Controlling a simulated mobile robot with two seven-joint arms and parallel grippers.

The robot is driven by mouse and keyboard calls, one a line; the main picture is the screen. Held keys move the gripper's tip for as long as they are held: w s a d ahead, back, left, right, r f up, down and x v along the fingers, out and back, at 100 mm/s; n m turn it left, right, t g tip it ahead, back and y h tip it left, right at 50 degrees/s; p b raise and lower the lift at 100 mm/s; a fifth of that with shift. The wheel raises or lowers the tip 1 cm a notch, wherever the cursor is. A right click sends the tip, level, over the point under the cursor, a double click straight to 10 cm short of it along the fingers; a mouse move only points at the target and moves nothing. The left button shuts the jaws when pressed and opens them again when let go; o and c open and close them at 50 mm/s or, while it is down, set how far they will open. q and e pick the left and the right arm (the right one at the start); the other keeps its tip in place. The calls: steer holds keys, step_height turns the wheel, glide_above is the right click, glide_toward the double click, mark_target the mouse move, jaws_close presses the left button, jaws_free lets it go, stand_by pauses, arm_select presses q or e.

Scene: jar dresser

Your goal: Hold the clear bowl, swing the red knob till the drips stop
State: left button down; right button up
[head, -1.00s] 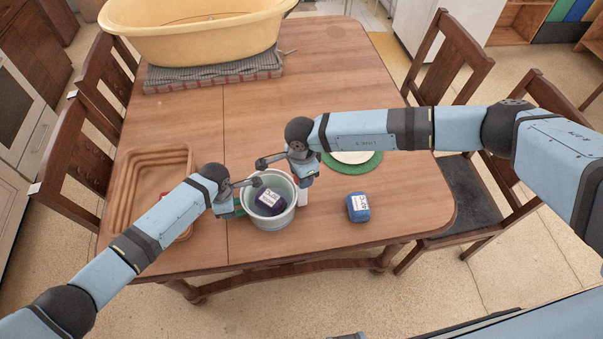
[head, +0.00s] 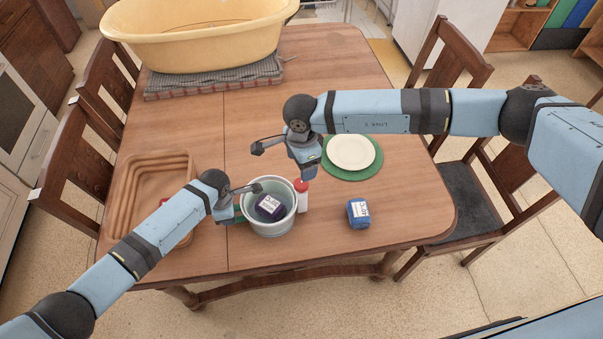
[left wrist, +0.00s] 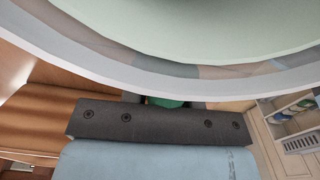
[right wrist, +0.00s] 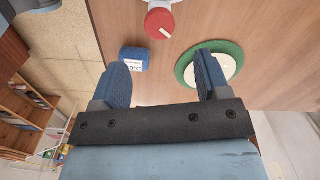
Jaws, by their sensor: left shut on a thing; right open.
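The clear bowl (head: 268,229), pale with a whitish rim, stands on the table with a dark labelled block (head: 270,206) inside. My left gripper (head: 240,202) is shut on its left wall; the bowl's curved wall (left wrist: 160,75) fills the top of the left wrist view and hides the fingertips. The red knob (head: 301,186) sits on a white body (head: 303,202) just right of the bowl. It also shows at the top of the right wrist view (right wrist: 159,22). My right gripper (right wrist: 165,75) is open and empty, above and beyond the knob. I cannot make out any drips.
A blue labelled block (head: 358,214) lies right of the bowl. A white plate (head: 351,151) on a green mat (head: 372,173) lies behind it. A brown tray (head: 130,190) is at left. A yellow tub (head: 200,40) stands at the back. The table's middle is clear.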

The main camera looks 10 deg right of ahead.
step_height(320, 180, up, 4)
steer(key=shift+f, duration=0.1)
stand_by(0.7)
